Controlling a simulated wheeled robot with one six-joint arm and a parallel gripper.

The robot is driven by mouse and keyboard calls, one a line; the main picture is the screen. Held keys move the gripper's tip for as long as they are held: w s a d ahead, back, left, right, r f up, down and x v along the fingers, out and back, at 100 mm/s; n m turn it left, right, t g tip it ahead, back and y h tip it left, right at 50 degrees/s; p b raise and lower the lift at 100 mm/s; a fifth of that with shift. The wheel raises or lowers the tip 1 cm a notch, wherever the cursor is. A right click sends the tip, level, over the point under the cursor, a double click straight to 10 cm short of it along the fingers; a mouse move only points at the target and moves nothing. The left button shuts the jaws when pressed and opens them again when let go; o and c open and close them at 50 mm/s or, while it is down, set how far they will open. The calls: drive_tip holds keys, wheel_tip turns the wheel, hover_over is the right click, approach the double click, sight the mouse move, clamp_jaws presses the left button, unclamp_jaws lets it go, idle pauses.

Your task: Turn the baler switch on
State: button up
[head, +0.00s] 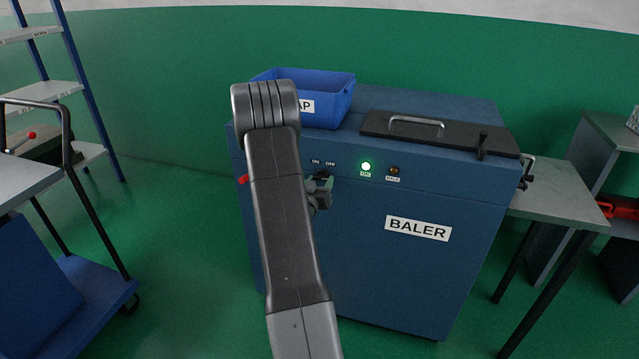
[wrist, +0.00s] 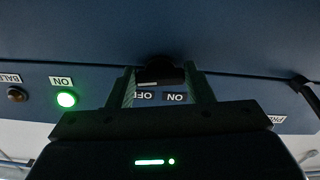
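The blue baler (head: 450,200) stands in front of me with ON and OFF labels on its front panel. Its dark switch knob (wrist: 160,70) shows in the wrist view, and my arm hides most of it in the head view. The two fingers of my gripper (wrist: 160,88) stand on either side of the knob, apart from each other. Whether they press on it I cannot tell. The green lamp (head: 366,167) labelled ON is lit, and it also glows in the wrist view (wrist: 66,99). The knob's exact angle is unclear.
An unlit BALE lamp (head: 394,170) sits beside the green one. A blue bin (head: 335,95) and a black lid with a handle (head: 430,133) are on top of the baler. A grey table (head: 560,195) stands right; a cart (head: 60,290) stands left.

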drive_tip(key=shift+c, duration=0.9)
drive_tip(key=shift+f+m+b, duration=0.25)
drive_tip(key=shift+m+b, duration=0.05)
drive_tip(key=shift+b, duration=0.7)
drive_tip(key=shift+o, duration=0.2)
drive_tip(key=shift+m+b, duration=0.5)
drive_tip(key=shift+b, duration=0.4)
drive_tip(key=shift+r+m+b, duration=0.25)
drive_tip(key=shift+m+b, duration=0.05)
drive_tip(key=o, duration=1)
drive_tip(key=shift+c, duration=0.2)
drive_tip(key=shift+a, duration=0.1)
drive_tip(key=v, duration=1.4)
